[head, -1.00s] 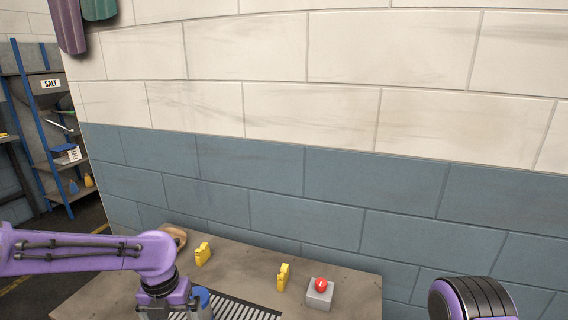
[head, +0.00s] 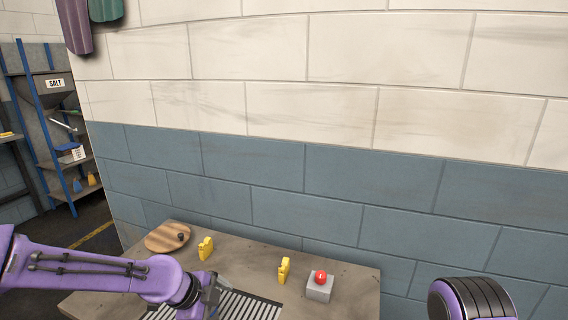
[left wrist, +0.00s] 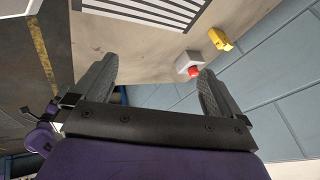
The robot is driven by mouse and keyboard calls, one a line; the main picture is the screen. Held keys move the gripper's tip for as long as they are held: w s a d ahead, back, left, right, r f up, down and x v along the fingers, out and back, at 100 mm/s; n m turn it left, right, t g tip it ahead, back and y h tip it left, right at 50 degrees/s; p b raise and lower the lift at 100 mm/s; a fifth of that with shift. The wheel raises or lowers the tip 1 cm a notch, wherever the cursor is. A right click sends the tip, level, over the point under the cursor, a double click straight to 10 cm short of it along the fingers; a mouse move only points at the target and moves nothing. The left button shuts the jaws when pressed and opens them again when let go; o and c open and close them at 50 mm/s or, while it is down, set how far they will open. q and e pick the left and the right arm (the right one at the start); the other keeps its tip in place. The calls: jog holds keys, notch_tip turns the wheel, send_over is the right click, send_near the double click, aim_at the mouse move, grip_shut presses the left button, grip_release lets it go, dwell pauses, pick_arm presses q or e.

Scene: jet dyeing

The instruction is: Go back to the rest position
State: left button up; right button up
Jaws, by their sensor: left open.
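My left arm comes in low from the left in the head view and ends over the grey table (head: 345,285). My left gripper (left wrist: 158,66) is open in the left wrist view, its two grey fingers wide apart with nothing between them but the tabletop and wall beyond. In the head view the gripper is mostly hidden by my wrist and the frame's lower edge. Part of my right arm shows at the lower right; its gripper is out of view.
A blue and white block wall stands behind. A shelf labelled SALT (head: 55,84) is far left.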

pick_arm(q)
jog(key=s+f+n+t, duration=0.1)
jog(key=f+n, duration=0.3)
jog(key=n, duration=0.1)
jog(key=s+a+f+n+t+y, duration=0.1)
jog(key=f+n, duration=0.2)
jog(key=n, duration=0.3)
jog(key=s+a+f+n+t, duration=0.1)
jog(key=f+n, duration=0.3)
jog(key=n, duration=0.2)
jog(key=shift+s+f+y, duration=0.3)
jog(key=shift+s+f, duration=0.05)
jog(key=shift+s, duration=0.05)
jog(key=s+a+f+n+g+y, duration=0.1)
jog(key=s+a+f+n+y, duration=0.1)
jog(key=s, duration=0.6)
jog(key=s+a+f+n+g+y, duration=0.1)
jog(key=s+a+f+n+y, duration=0.1)
jog(key=s+a+f+n, duration=0.2)
jog(key=s+a+f+n+g+y+b, duration=0.1)
jog(key=s+a+f+n+y, duration=0.1)
jog(key=s+a+f, duration=0.5)
jog(key=s+f+n, duration=0.1)
jog(key=s, duration=0.5)
jog(key=shift+s+a+y, duration=0.15)
jog(key=shift+a+y, duration=0.05)
jog(key=shift+y, duration=0.2)
